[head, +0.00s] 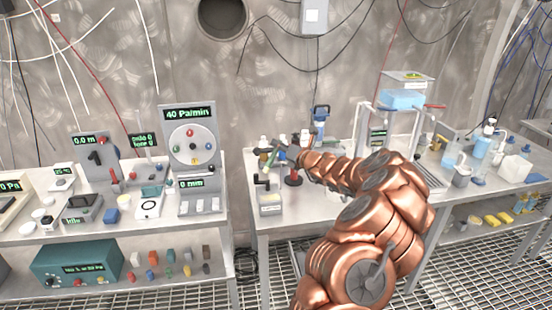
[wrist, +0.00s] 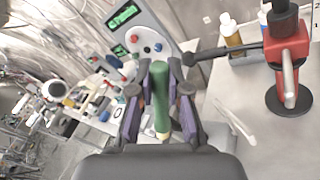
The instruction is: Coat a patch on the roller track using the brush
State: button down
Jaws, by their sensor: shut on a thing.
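My gripper (head: 284,149) is above the left part of the right-hand bench. In the wrist view my gripper (wrist: 160,86) is shut on a green cylindrical handle (wrist: 161,100), which I take to be the brush. The handle also shows as a small green bar (head: 271,157) at the fingertips in the head view. Its bristles cannot be made out. A grey slatted strip (head: 430,178) on the bench right of my arm may be the roller track; my arm partly hides it. I cannot make out a coated patch.
A red and black stand (wrist: 288,60) is close on the right in the wrist view. The left bench holds a dial panel (head: 190,140) and several instruments. A blue tank on a frame (head: 402,100) and bottles stand at the right. Bare bench top (head: 305,215) lies in front.

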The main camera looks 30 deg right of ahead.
aim_at(274, 156)
jog(key=s+a+f+b, duration=0.1)
jog(key=b, duration=0.2)
jog(key=s+a+f+b, duration=0.1)
jog(key=s+f+b, duration=0.1)
jog(key=b, duration=0.1)
jog(key=shift+a, duration=0.1)
jog(key=shift+r, duration=0.1)
dwell(0.5)
jog(key=shift+a, duration=0.1)
